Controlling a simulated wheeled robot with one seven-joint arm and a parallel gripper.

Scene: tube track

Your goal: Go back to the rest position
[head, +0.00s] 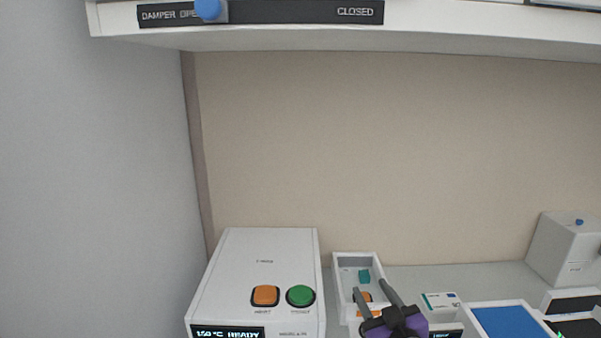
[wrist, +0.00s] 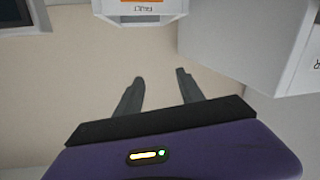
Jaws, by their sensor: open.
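My gripper (head: 372,297) shows at the bottom of the head view, purple with two dark grey fingers pointing up and away. The fingers stand apart with nothing between them. In the head view they overlap the front of a white open tray (head: 341,262), which holds a small teal piece (head: 364,276) and something orange partly hidden behind the fingers. In the wrist view my gripper (wrist: 160,82) is also open and empty, with a beige surface behind the fingers.
A white machine (head: 262,252) with an orange button (head: 265,296), a green button (head: 300,296) and a lit display stands left of my gripper. To the right are a small box (head: 440,302), a blue-floored tray (head: 512,322) and a grey block (head: 568,248). A shelf with a damper slider (head: 208,10) hangs above.

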